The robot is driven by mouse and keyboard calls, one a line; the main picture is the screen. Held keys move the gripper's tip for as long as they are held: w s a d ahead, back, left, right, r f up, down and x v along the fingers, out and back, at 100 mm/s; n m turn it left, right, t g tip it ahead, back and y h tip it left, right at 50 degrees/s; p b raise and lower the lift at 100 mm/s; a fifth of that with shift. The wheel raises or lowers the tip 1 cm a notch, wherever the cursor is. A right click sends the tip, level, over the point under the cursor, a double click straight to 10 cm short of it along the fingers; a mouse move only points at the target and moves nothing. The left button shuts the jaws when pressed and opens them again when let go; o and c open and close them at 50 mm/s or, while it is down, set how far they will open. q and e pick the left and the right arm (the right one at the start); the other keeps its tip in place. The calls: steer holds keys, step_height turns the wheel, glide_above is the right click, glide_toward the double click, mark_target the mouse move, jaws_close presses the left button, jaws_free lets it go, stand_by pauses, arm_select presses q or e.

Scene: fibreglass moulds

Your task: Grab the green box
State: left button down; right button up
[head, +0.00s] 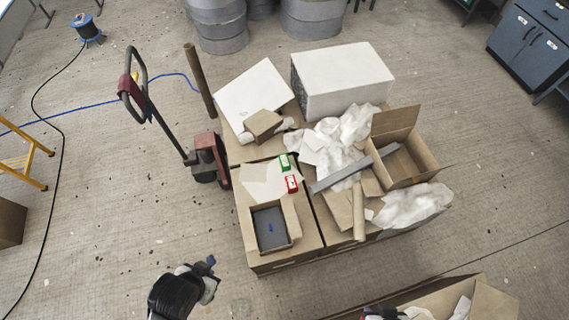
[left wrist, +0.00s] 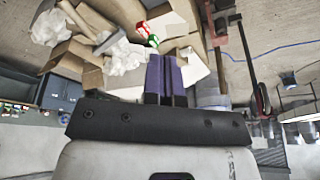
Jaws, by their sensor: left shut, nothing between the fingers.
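The small green box (head: 284,162) lies on the brown cardboard on the pallet, by a pale sheet. A small red box (head: 291,183) lies close to it, on its near side. In the left wrist view the green box (left wrist: 153,41) shows just beyond the fingertips, with the red box (left wrist: 142,28) beside it. My left gripper (head: 211,261) is near the front left of the pallet load, apart from both boxes. In the left wrist view its purple fingers (left wrist: 166,75) are together with nothing between them.
An open carton (head: 256,243) with a grey panel inside stands near the green box. A large open carton (head: 405,165), crumpled white wrapping (head: 340,135) and a cardboard tube (head: 358,212) lie to the right. A pallet jack (head: 205,158) stands left. The floor at left is mostly clear.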

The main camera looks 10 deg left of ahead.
arm_select(q)
steer(key=c, duration=1.9)
jaws_free()
steer(key=o, duration=1.7)
